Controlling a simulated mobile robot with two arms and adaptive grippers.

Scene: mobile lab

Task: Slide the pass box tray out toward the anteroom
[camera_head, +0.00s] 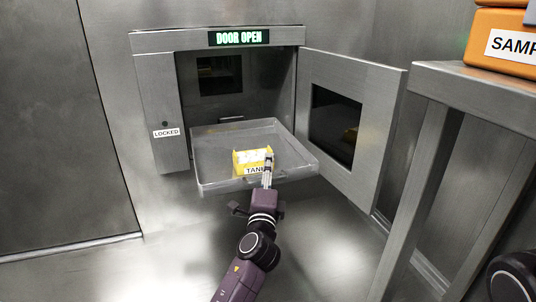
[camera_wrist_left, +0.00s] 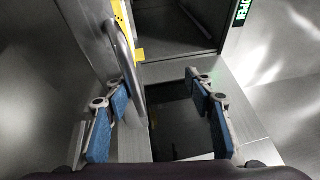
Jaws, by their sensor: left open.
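The pass box tray (camera_head: 214,158) is a shallow grey metal tray. It sticks out of the open pass box (camera_head: 187,105), with its rear part at the opening. A yellow item (camera_head: 241,158) with a partly hidden label starting "TAN" stands on it. My left gripper (camera_head: 267,168) is at the tray's front, in front of the yellow item. In the left wrist view my left gripper (camera_wrist_left: 158,88) is open. A curved metal bar handle (camera_wrist_left: 131,72) runs close inside its left finger, with a wide gap to the other finger. Contact cannot be told. My right gripper is out of view.
The pass box door (camera_head: 381,115) stands open to the right of the tray. A display (camera_head: 239,37) reads "DOOR OPEN"; a "LOCKED" label (camera_head: 164,133) is on the left. A metal table (camera_head: 470,88) with orange cases (camera_head: 500,35) stands at right. Floor before the tray is clear.

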